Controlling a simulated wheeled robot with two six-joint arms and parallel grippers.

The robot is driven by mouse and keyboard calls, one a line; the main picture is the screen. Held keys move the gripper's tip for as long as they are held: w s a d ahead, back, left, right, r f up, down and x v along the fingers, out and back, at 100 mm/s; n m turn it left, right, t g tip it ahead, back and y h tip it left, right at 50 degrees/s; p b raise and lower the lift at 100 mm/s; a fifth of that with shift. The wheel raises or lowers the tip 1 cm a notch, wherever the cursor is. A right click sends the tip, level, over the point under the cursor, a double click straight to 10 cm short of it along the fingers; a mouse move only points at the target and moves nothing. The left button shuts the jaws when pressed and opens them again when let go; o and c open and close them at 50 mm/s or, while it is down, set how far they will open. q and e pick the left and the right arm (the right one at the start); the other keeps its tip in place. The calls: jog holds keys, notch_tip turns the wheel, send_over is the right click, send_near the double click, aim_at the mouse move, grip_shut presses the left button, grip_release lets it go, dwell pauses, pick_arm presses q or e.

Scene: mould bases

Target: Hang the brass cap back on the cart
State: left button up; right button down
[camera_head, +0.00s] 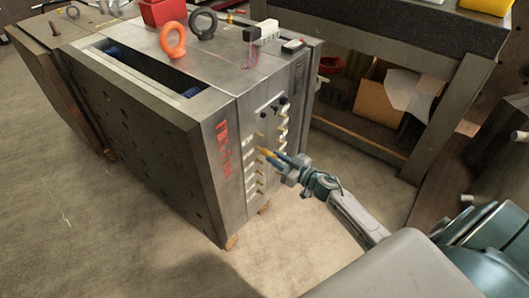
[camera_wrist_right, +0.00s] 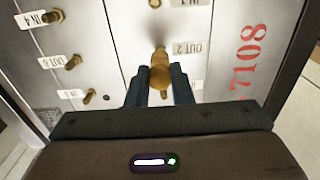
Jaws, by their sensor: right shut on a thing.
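My right gripper (camera_head: 272,156) is in front of the steel mould block's labelled face (camera_head: 262,110). In the right wrist view, its two dark fingers (camera_wrist_right: 159,88) are shut on a brass piece (camera_wrist_right: 160,72), likely the brass cap. It also shows as a small gold spot in the head view (camera_head: 263,151). The piece is beside the OUT 2 label (camera_wrist_right: 187,48) and points at the block face. I cannot tell whether it touches a fitting behind it. I see no clear cart. My left gripper is not in view.
Brass fittings, such as one by IN 4 (camera_wrist_right: 53,16), stick out close around the gripper. Eyebolts, one orange (camera_head: 173,40), stand on the block. A bench (camera_head: 420,62) with a cardboard box (camera_head: 377,103) is at the right.

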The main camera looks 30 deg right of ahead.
jog(key=shift+v, duration=1.5)
jog(key=v, duration=0.6)
